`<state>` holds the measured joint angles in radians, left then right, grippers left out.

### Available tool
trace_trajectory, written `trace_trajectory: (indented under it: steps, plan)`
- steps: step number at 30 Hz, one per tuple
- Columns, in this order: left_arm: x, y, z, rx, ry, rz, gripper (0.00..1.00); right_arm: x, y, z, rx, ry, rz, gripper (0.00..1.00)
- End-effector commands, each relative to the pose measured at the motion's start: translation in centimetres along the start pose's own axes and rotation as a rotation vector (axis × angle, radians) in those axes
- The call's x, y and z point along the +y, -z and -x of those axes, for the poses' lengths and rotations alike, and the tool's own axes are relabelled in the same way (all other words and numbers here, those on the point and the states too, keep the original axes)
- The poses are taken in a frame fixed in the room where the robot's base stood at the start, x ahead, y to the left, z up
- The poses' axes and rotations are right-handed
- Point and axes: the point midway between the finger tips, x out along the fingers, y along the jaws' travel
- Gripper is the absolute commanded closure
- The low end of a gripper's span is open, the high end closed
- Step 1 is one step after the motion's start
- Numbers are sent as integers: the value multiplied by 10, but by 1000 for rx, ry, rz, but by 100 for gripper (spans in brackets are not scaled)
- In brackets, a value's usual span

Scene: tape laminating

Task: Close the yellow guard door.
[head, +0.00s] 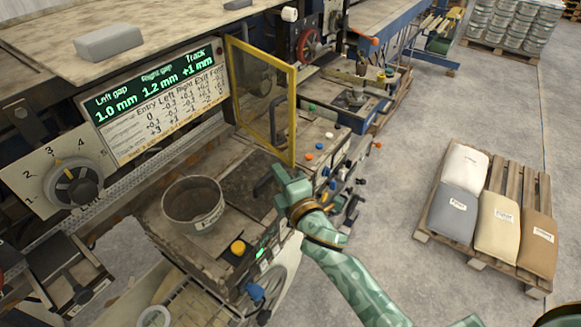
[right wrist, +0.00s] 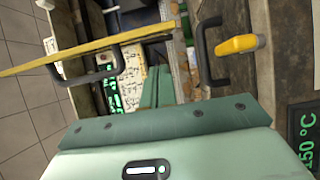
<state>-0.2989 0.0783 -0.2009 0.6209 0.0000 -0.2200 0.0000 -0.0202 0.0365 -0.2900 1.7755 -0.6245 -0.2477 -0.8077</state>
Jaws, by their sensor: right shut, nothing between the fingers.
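The yellow guard door (head: 293,118) stands swung out from the machine, a yellow frame with a clear pane. Its black handle (head: 278,122) is on the pane side near the outer post. In the right wrist view the door's yellow bar (right wrist: 60,62) crosses the upper left, with a black handle (right wrist: 90,76) beneath it. My right gripper (head: 279,173) is below the door's lower outer corner, apart from the handle. Its fingers (right wrist: 157,88) are shut and empty in the right wrist view. My left gripper is not in view.
A metal pot (head: 192,205) and a yellow button (head: 238,247) are on the machine bed left of my right gripper. Another black handle (right wrist: 205,50) is close to the fingers. A display panel (head: 160,105) is behind. A pallet of sacks (head: 435,238) stands at right.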

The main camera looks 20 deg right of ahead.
Motion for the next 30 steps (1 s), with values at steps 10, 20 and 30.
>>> trace_trajectory:
  steps: [10,20,30]
  plan:
    - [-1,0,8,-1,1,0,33,0,-29,-6,0,1,0,100]
    - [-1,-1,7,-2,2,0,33,0,-29,-6,0,2,-1,100]
    - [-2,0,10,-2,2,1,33,0,-46,-7,-4,2,1,100]
